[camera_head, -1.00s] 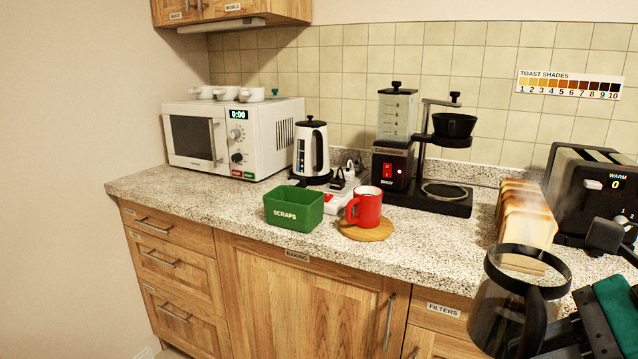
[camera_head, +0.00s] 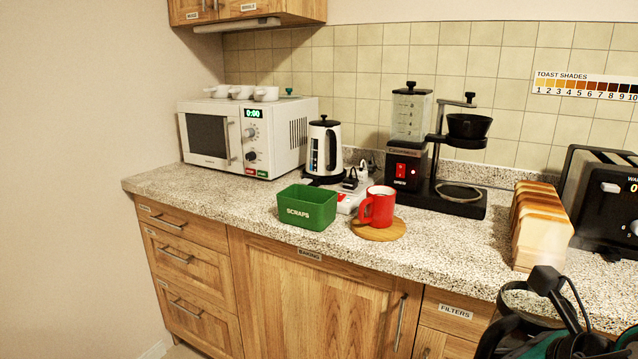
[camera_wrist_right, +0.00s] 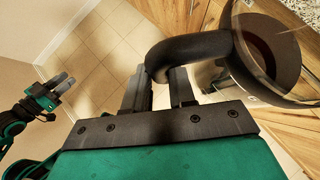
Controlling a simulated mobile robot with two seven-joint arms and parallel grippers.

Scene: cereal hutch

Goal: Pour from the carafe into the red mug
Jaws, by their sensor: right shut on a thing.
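The red mug (camera_head: 377,208) stands upright on a round wooden coaster (camera_head: 390,232) near the counter's front edge, its handle toward the left. The carafe (camera_head: 512,298) is at the lower right of the head view, mostly hidden behind my right arm. In the right wrist view the glass carafe (camera_wrist_right: 262,45) shows a dark brown area inside. My right gripper (camera_wrist_right: 160,88) is shut on its black handle, in front of the counter and well right of the mug. My left gripper (camera_wrist_right: 64,82) shows small at the left of the wrist view, apart from everything; its opening is unclear.
A green scraps bin (camera_head: 307,208) stands left of the mug. The coffee maker (camera_head: 408,165) is behind it, and a bread rack (camera_head: 540,228) and black toaster (camera_head: 600,200) are to the right. Bare counter (camera_head: 450,240) lies between mug and bread.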

